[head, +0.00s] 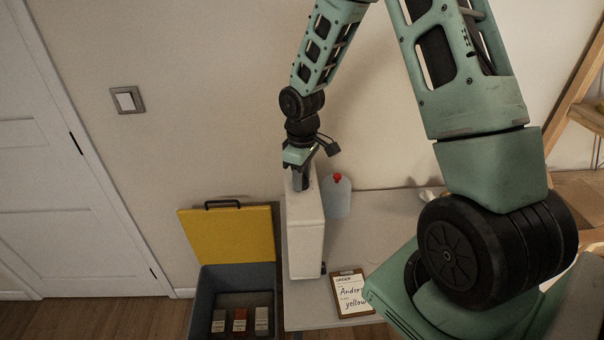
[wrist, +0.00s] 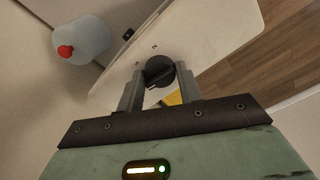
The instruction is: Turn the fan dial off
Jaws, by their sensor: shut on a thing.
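The fan dial (wrist: 160,72) is a round black knob on the top face of a white box-shaped unit (head: 305,235). The unit stands at the left end of the table in the head view, and its pale top face (wrist: 215,40) fills the upper middle of the wrist view. My gripper (wrist: 160,88) is shut on the dial, with one grey finger on each side of it. In the head view my gripper (head: 301,180) points down onto the unit's top and hides the dial. Small marks beside the dial are too small to read.
A translucent bottle with a red cap (head: 337,193) stands close to the right of the unit. An order clipboard (head: 350,293) lies on the table (head: 375,225) in front. A grey bin (head: 207,300) with an open yellow lid (head: 228,235) holds several blocks at left.

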